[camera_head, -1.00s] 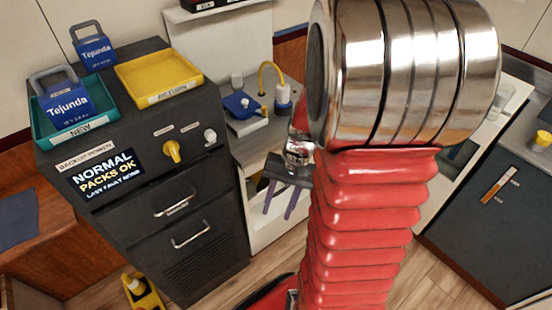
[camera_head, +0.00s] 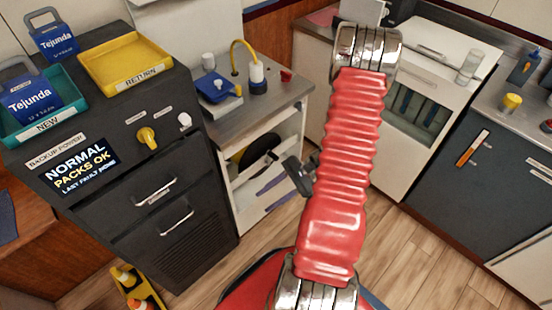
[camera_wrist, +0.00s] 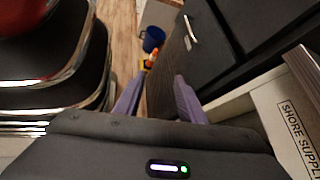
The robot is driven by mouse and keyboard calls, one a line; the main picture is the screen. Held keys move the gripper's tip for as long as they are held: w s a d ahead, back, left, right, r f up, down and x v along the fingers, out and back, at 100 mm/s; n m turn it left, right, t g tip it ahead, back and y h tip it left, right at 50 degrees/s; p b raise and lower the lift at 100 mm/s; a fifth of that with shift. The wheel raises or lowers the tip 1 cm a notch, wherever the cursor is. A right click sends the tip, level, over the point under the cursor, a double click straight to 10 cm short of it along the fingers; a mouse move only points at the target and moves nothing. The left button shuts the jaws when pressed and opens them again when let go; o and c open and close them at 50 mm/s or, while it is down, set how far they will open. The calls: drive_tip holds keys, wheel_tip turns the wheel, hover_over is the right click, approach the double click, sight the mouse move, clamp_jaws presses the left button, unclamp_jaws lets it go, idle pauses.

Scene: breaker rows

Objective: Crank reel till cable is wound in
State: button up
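A black rounded shape with a yellow patch beside it (camera_head: 258,152), possibly the reel, shows inside the open white cabinet (camera_head: 237,205). It is partly hidden by the cabinet edge, and I cannot make out a crank or cable. A white panel labelled SHORE SUPPLY (camera_wrist: 292,122) is at the right of the wrist view.
A dark backup power cabinet (camera_head: 195,235) stands left, with a yellow knob (camera_head: 147,138), drawer handles, a yellow return tray (camera_head: 122,88) and a teal tray (camera_head: 66,117). A yellow floor item (camera_head: 128,285) lies below. Counters stand right. Wooden floor is open between.

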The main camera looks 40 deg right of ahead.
drive_tip(key=w+d+f+m+t, duration=0.2)
drive_tip(key=d+f+m+t, duration=0.25)
drive_tip(key=f, duration=0.25)
drive_tip(key=m+t+h, duration=0.9)
drive_tip(key=t+h, duration=0.1)
drive_tip(key=h, duration=0.1)
approach(276, 159)
drive_tip(key=s+d, duration=0.1)
drive_tip(key=s, duration=0.2)
drive_tip(key=shift+w+d+f+g, duration=0.1)
drive_tip(key=shift+f+g, duration=0.15)
drive_tip(key=shift+f, duration=0.2)
drive_tip(key=shift+w+y, duration=0.15)
drive_tip(key=shift+y, duration=0.15)
drive_tip(key=w, duration=1.3)
drive_tip(key=shift+w+a, duration=0.2)
drive_tip(key=shift+w, duration=0.05)
drive_tip(key=shift+c, duration=0.3)
clamp_jaws()
